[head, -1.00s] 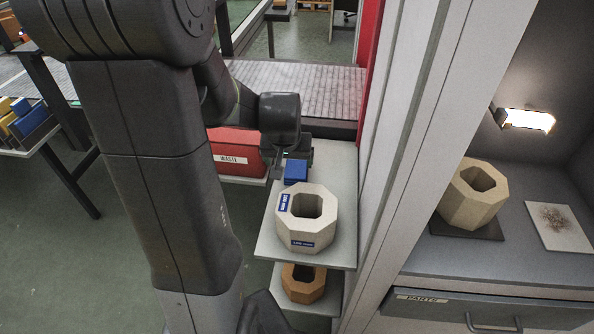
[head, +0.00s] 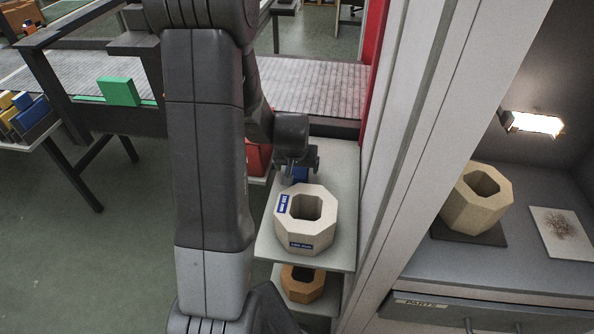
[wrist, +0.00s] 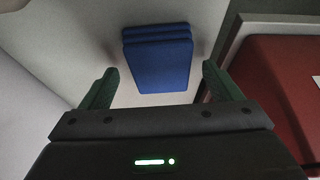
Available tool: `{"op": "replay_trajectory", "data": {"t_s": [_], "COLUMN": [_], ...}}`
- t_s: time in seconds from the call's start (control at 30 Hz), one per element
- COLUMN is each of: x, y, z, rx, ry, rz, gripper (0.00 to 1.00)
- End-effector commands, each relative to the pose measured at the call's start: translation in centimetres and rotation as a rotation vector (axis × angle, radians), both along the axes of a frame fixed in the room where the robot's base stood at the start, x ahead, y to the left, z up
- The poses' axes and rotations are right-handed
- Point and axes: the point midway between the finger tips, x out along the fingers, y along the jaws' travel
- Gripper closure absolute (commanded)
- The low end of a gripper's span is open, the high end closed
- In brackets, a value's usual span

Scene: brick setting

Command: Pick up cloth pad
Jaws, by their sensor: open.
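The blue cloth pad (head: 301,174) lies on the upper grey shelf, behind the pale octagonal block, and my gripper partly hides it. In the wrist view the blue pad (wrist: 160,62) looks like a layered, folded stack. My gripper (head: 297,166) is over the pad's near area in the head view. In the wrist view my gripper (wrist: 160,72) is open, with one green-grey finger on either side of the pad's lower part. The fingers look apart from the pad; their height above the shelf is hard to tell.
The pale octagonal block (head: 304,238) stands just in front of the pad on the shelf (head: 345,205). A red bin (head: 257,158) is close on the left, mostly hidden by my arm. A tall grey post (head: 405,130) bounds the right. An orange block (head: 303,284) sits below.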

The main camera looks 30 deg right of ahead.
Motion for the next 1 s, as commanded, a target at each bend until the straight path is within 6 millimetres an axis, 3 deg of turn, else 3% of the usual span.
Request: {"op": "replay_trajectory", "data": {"t_s": [0.33, 0.5, 0.6, 0.87, 1.0], "x": [0.2, 0.2, 0.2, 0.2, 0.3], "y": [-0.1, -0.1, -0.1, -0.1, -0.2], "z": [-0.5, -0.5, -0.5, -0.3, 0.9], "rx": [-0.001, -0.001, -0.001, -0.001, -0.003], "ry": [-0.001, -0.001, -0.001, -0.002, -0.004], "rz": [0.000, 0.000, 0.000, 0.000, 0.000], "gripper": [0.15, 0.49, 0.64, 0.64, 0.64]}}
